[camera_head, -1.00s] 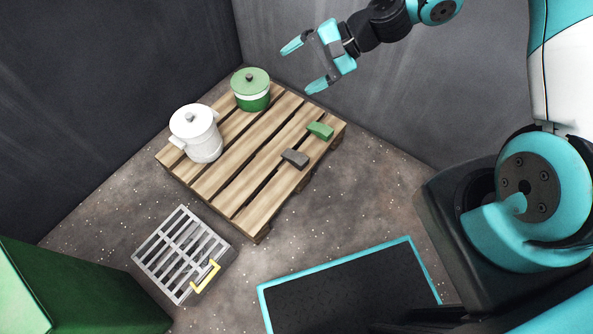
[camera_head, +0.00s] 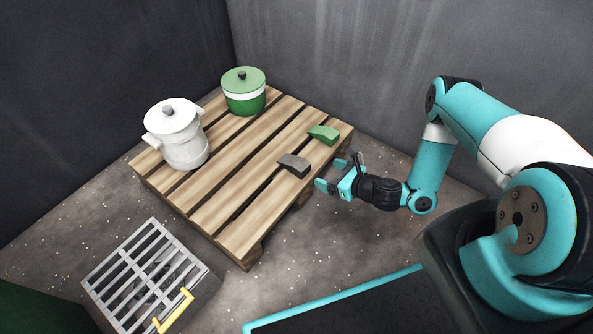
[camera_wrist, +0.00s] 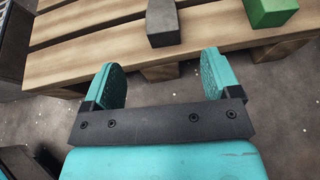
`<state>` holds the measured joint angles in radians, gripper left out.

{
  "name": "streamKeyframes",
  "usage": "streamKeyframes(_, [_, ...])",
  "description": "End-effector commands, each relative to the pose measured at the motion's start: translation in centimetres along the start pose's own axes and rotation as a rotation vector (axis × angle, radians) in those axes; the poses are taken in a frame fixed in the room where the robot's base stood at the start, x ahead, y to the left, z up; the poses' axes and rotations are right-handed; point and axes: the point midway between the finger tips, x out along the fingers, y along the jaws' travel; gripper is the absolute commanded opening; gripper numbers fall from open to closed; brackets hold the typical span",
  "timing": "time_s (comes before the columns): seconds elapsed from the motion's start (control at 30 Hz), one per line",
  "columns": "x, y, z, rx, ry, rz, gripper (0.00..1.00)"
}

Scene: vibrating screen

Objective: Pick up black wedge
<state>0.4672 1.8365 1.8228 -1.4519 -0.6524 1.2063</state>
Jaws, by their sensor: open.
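The black wedge (camera_head: 294,165) lies on the right part of the wooden pallet (camera_head: 236,213), near its edge. In the wrist view the black wedge (camera_wrist: 163,24) sits at the top, just beyond and between my fingertips. My gripper (camera_head: 329,175) is open and empty beside the pallet's right edge, a little to the right of the wedge and apart from it. In the wrist view both teal fingers of my gripper (camera_wrist: 163,75) are spread, with floor and pallet edge showing between them.
A green wedge (camera_head: 323,134) lies close behind the black one and also shows in the wrist view (camera_wrist: 270,10). A white pot (camera_head: 180,140) and a green pot (camera_head: 243,92) stand on the pallet's far left part. A grey grate with a yellow handle (camera_head: 173,312) is at lower left.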

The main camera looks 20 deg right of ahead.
Motion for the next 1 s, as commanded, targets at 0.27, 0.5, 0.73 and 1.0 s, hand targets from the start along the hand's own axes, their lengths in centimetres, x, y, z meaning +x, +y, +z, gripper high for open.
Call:
streamKeyframes(0.27, [3.6,0.1,-0.8,-0.005,-0.001,0.004,0.83])
streamKeyframes(0.5, [6.9,0.1,-0.5,-0.009,-0.002,0.005,0.83])
streamKeyframes(0.73, [8.4,0.1,-0.2,-0.005,0.0,0.003,0.83])
streamKeyframes(1.0, [11.8,-0.1,-0.7,-0.008,-0.003,0.004,0.83])
